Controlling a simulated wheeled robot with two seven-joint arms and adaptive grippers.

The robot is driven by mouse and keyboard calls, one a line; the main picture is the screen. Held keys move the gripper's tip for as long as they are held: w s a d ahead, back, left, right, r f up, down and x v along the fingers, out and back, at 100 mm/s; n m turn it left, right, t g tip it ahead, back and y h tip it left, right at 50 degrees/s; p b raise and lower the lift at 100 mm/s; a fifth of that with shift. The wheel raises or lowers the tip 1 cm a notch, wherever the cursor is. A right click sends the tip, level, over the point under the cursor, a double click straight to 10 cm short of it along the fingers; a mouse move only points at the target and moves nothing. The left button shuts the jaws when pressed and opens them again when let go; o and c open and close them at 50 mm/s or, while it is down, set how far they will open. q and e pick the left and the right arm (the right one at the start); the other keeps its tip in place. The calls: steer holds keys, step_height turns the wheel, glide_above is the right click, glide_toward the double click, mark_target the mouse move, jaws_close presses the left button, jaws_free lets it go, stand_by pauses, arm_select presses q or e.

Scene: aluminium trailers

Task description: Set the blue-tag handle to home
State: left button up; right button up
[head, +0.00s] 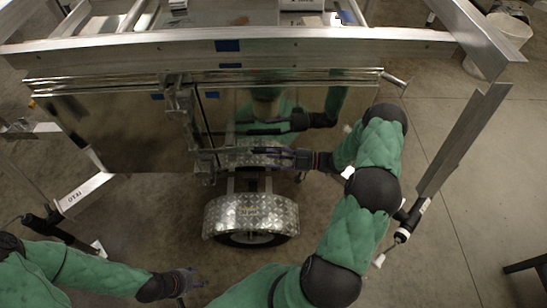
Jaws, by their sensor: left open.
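Shiny trailer panels (120,135) hang below an aluminium beam, with a metal latch column (181,112) between them. Small blue tags mark the panels, one left of the column (157,96) and one right of it (212,95). Two larger blue patches sit above on the beam (228,46) and rail. I cannot tell which handle part the blue tag names. My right gripper (258,157) reaches left in front of the right panel, towards the lower column; its fingers are too dark to judge contact or opening. My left gripper (196,282) is open, low and away from the panels.
A diamond-plate fender (251,215) over a wheel stands below the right gripper. Aluminium posts (462,140) rise at right, and a labelled beam (84,194) lies at left. A white bucket (498,42) stands at upper right.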

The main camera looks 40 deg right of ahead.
steer(key=v, duration=1.2)
stand_by(0.6)
